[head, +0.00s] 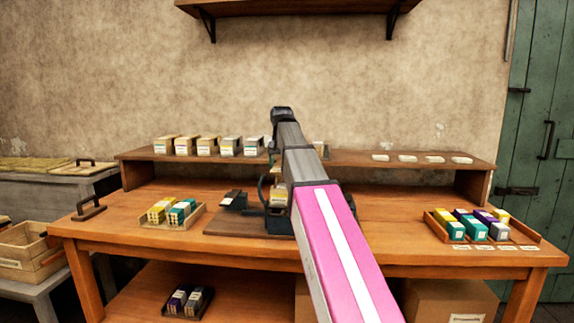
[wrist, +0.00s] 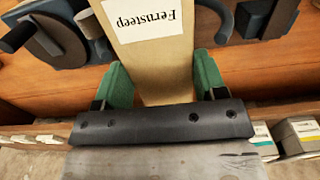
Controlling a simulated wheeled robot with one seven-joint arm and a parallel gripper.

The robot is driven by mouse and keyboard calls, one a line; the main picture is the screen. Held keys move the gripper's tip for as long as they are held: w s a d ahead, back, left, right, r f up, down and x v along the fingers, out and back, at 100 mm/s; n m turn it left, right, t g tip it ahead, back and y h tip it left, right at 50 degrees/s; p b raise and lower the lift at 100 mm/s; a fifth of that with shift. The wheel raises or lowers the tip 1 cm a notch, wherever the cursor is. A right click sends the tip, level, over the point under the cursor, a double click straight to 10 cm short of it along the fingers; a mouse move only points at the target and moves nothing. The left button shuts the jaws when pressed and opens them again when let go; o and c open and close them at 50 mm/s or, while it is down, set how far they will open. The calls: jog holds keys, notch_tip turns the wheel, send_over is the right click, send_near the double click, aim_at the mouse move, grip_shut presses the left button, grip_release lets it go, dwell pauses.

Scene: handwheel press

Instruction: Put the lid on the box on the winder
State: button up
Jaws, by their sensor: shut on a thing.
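In the wrist view my gripper (wrist: 163,75) has its green pads on both sides of a tan cardboard piece (wrist: 160,75) with a white label that reads "Fernsteep". I cannot tell from this angle whether it is the box, its lid or both. The winder (head: 278,222) stands mid-table in the head view, dark, partly hidden behind my arm. A tan box side (head: 279,196) shows at the winder. In the wrist view a dark wheel (wrist: 62,35) and blue-grey machine parts (wrist: 266,18) flank the held piece.
A raised shelf (head: 350,158) carries several small boxes (head: 187,145) at left and white cards (head: 408,159) at right. Trays of coloured packs stand left (head: 176,213) and right (head: 478,225) on the table (head: 400,225). A dark handled piece (head: 89,208) lies at the left edge.

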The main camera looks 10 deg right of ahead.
jog(key=shift+f, duration=2.55)
jog(key=shift+f, duration=0.1)
jog(key=o, duration=1)
